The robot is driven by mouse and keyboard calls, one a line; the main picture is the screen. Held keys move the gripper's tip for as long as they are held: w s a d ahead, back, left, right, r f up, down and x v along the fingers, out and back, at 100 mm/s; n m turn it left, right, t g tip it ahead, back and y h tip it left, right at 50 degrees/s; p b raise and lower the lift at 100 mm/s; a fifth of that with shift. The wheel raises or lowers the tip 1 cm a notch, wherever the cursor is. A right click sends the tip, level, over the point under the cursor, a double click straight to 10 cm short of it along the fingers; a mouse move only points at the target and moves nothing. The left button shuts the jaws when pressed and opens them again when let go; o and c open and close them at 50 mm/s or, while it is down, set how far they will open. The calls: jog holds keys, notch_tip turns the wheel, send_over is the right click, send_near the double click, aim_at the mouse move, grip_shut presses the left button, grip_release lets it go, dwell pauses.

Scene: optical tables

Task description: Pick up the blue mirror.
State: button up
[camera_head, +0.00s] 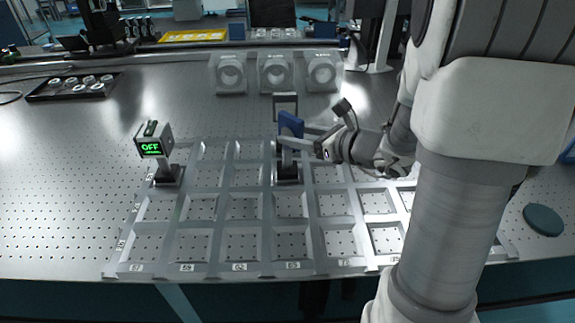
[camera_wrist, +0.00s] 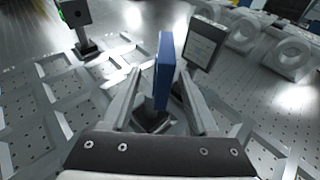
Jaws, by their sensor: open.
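The blue mirror (camera_head: 290,124) stands upright on a dark post and base in a cell of the metal grid on the optical table. In the wrist view the blue mirror (camera_wrist: 165,70) is seen nearly edge-on, between my two fingers. My gripper (camera_head: 296,141) reaches in from the right at the height of the mirror's lower part. In the wrist view my gripper (camera_wrist: 160,80) is open, with one finger on each side of the mirror and its post. Whether a finger touches it I cannot tell. The mirror's lower post is partly hidden.
A grey framed plate (camera_wrist: 203,46) stands just behind the mirror. Several white ring mounts (camera_head: 276,73) stand behind. A black tray (camera_head: 72,87) lies at the far left. Most front grid cells (camera_head: 240,245) are empty.

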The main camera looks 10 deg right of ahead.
aim_at(281, 131)
jog(key=b+x, duration=0.1)
jog(key=x, duration=0.4)
jog(key=shift+w+a+f, duration=0.1)
jog(key=shift+w+f, duration=0.05)
jog(key=shift+w, duration=0.2)
grip_shut()
dwell(1.2)
